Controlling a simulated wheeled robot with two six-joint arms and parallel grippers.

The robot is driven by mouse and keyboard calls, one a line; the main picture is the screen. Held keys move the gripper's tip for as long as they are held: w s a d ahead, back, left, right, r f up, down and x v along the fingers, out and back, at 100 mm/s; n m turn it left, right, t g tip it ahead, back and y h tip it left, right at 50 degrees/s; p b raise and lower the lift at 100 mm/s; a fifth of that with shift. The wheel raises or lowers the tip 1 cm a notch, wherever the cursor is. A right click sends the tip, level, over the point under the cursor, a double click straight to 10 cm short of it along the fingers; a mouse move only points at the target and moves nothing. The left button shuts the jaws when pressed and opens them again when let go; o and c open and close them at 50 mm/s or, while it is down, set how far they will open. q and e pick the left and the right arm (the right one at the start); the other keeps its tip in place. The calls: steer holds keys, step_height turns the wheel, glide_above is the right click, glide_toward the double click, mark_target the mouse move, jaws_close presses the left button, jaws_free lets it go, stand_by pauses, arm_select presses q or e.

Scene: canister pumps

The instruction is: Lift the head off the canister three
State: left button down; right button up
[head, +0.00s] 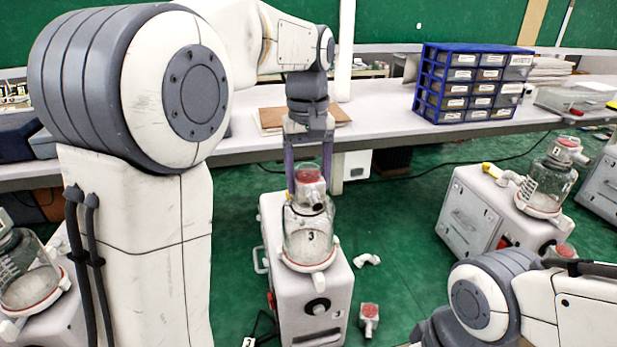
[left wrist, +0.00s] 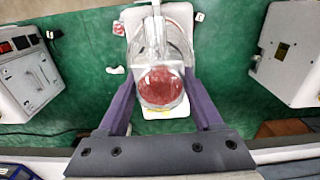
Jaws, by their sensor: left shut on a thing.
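Canister three (head: 308,245) is a clear jar marked 3 with a red and white base rim, upright on a pale pump unit (head: 315,305). Its head (head: 311,188), with a red top and a pale side spout, is at the jar's mouth; I cannot tell whether it is seated or slightly raised. My left gripper (head: 308,185) comes down from above, its purple fingers on either side of the head and shut on it. In the left wrist view, the head's red top (left wrist: 161,86) lies between the fingers, partly hiding the jar. My right gripper is out of view.
A loose red-topped head (head: 369,318) and white elbow (head: 367,260) lie on the green floor. Behind is a bench (head: 385,108) with blue drawers (head: 475,85).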

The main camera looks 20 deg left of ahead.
arm_select(q)
steer(key=shift+r, duration=0.2)
steer(key=shift+r+p, duration=2.45)
steer(key=shift+p, duration=0.2)
steer(key=shift+f, duration=0.1)
